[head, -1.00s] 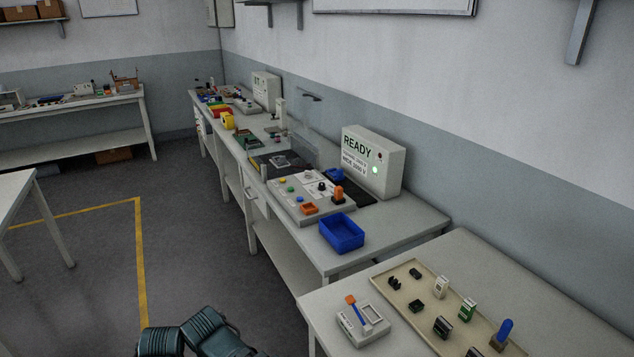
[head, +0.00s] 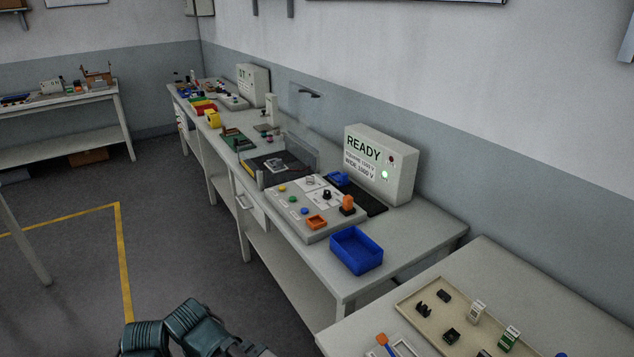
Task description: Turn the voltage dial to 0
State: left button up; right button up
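A grey control panel (head: 290,222) lies on the long workbench. It carries coloured buttons, an orange-topped lever (head: 348,204) and a black dial (head: 326,194) on a white plate. I take this for the voltage dial, but its pointer and scale are too small to read. Behind it stands a white tester box (head: 402,168) reading READY with voltage lines below and a lit green lamp. Teal parts of my arm show at the bottom left edge. Neither gripper's fingers can be seen, and both are well away from the panel.
A blue bin (head: 356,251) sits at the bench's near end. A clear shield (head: 297,149) stands behind the panel's left side. A closer table holds a beige tray (head: 411,310) of connectors. Open floor (head: 190,257) lies left of the bench.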

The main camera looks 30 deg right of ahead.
aim_at(326, 195)
jog(key=i, duration=1.2)
jog(key=i+j+z, duration=0.1)
jog(key=i, duration=1.05)
jog(key=z, duration=2.85)
